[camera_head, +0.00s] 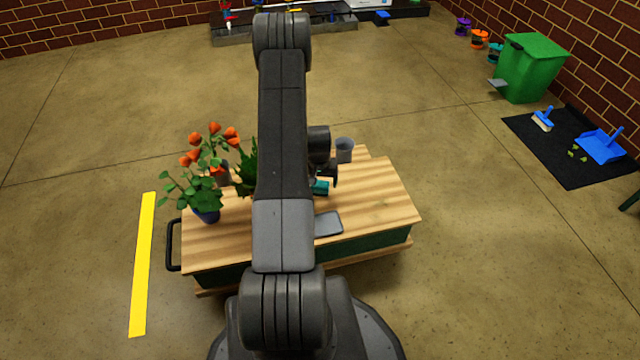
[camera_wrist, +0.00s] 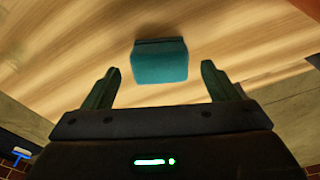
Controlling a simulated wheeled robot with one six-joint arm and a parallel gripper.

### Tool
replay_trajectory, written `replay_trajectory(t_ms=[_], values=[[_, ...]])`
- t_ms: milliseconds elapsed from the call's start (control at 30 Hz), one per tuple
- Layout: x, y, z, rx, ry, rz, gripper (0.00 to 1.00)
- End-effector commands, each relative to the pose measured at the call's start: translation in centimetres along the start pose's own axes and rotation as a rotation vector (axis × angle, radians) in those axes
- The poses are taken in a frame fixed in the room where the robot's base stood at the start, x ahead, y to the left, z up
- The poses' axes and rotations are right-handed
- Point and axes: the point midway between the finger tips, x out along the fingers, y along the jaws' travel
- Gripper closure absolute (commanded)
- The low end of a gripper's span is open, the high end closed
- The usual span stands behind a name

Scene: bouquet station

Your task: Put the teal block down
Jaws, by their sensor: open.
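The teal block (camera_wrist: 160,66) rests on the wooden tabletop in the wrist view, ahead of and between the fingertips with space on both sides. My gripper (camera_wrist: 161,82) is open and empty, its two fingers apart from the block. In the head view a small part of the teal block (camera_head: 320,187) shows on the wooden table (camera_head: 385,205), right of my arm. My arm hides much of the table middle and most of the gripper there.
A potted plant with orange flowers (camera_head: 207,214) stands at the table's left. A grey cup (camera_head: 344,150) stands at the back, and a flat grey item (camera_head: 328,223) lies near the front edge. The table's right side is clear.

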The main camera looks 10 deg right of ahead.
Motion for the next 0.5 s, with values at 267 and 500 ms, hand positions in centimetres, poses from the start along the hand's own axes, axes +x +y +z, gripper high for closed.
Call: replay_trajectory(t_ms=[267,500], values=[[-6.3,0.0,-0.1,0.000,0.001,0.000,0.19],[-8.4,0.0,0.0,0.000,0.000,0.000,0.19]])
